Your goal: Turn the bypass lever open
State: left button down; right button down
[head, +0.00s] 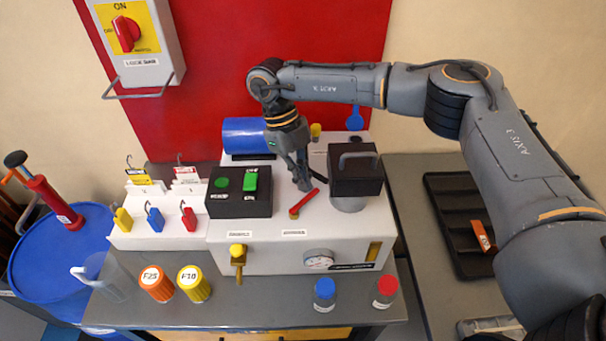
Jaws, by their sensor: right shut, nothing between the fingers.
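A red lever (305,203) lies on top of the white machine (220,262). It slants from a pivot at its lower left up to the right. Its label is too small to read. My right gripper (304,186) points down just behind the lever, fingers shut and empty. The fingertips are very close to the lever; I cannot tell whether they touch it. A yellow-handled valve (238,254) sits on the machine's front. My left gripper is not in view.
A black button box (238,205) stands left of the lever and a black-topped block with a handle (356,172) right of it. A blue cylinder (244,134) lies behind. Bottles and jars stand along the front bench edge. A black tray (450,215) is at right.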

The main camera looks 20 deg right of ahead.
jog(key=shift+s+d, duration=0.1)
dwell(0.4)
jog(key=shift+s+d+m, duration=0.15)
jog(key=shift+d+m, duration=0.1)
jog(key=shift+m, duration=0.45)
jog(key=shift+s+d+m+y, duration=0.4)
jog(key=shift+m+y, duration=0.1)
jog(key=shift+m, duration=0.4)
jog(key=shift+s+d+b, duration=0.35)
jog(key=shift+s+b, duration=0.2)
jog(key=shift+s, duration=0.15)
